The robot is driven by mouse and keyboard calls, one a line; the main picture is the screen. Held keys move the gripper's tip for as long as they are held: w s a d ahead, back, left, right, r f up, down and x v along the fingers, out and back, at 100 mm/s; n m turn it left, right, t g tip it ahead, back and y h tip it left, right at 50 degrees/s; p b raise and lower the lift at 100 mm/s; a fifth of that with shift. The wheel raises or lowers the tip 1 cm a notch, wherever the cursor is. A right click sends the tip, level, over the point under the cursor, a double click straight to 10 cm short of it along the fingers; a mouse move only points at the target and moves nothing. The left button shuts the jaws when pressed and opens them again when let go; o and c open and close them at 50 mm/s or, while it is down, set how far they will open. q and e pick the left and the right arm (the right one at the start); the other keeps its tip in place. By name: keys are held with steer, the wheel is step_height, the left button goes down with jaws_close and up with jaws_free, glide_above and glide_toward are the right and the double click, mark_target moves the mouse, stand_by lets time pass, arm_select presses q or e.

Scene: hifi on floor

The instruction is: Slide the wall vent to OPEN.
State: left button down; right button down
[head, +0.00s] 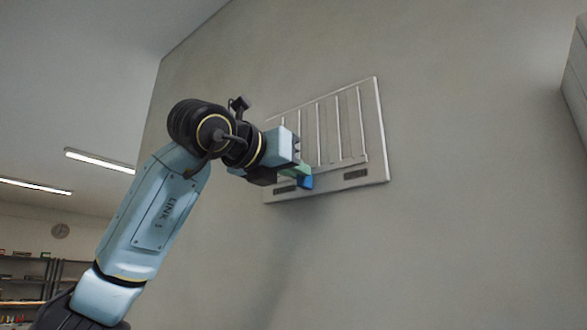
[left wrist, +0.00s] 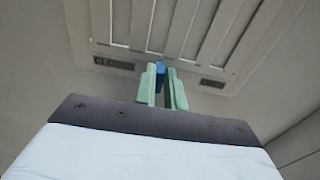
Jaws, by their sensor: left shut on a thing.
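The wall vent (head: 372,130) is a white slatted panel on the grey wall, with a dark label at each end of its lower edge. It also shows in the left wrist view (left wrist: 150,55). A blue slider knob (head: 306,182) sits on the lower part of the vent, between the two labels. It shows in the left wrist view between the green fingers (left wrist: 160,68). My left gripper (head: 298,173) has its green fingertips at the knob and is shut on it. The label words are too small to read. My right gripper is not in view.
The vent's right label (head: 356,174) lies right of the knob, and the left label (head: 284,190) lies partly below my gripper. The wall around the vent is bare. Shelves (head: 30,278) stand far off at lower left.

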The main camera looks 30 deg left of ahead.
arm_select(q)
steer(key=d, duration=0.2)
steer(key=shift+s+d, duration=0.1)
steer(key=shift+d, duration=0.2)
steer(key=c, duration=1.9)
jaws_free()
steer(key=o, duration=0.4)
steer(key=shift+d, duration=0.15)
steer(key=shift+o, duration=0.2)
steer(key=shift+s+a+b, duration=0.2)
steer(key=shift+b, duration=0.1)
steer(key=s+b, duration=0.3)
steer(key=s, duration=1)
steer(key=shift+a+b, duration=0.3)
steer(key=shift+a, duration=0.1)
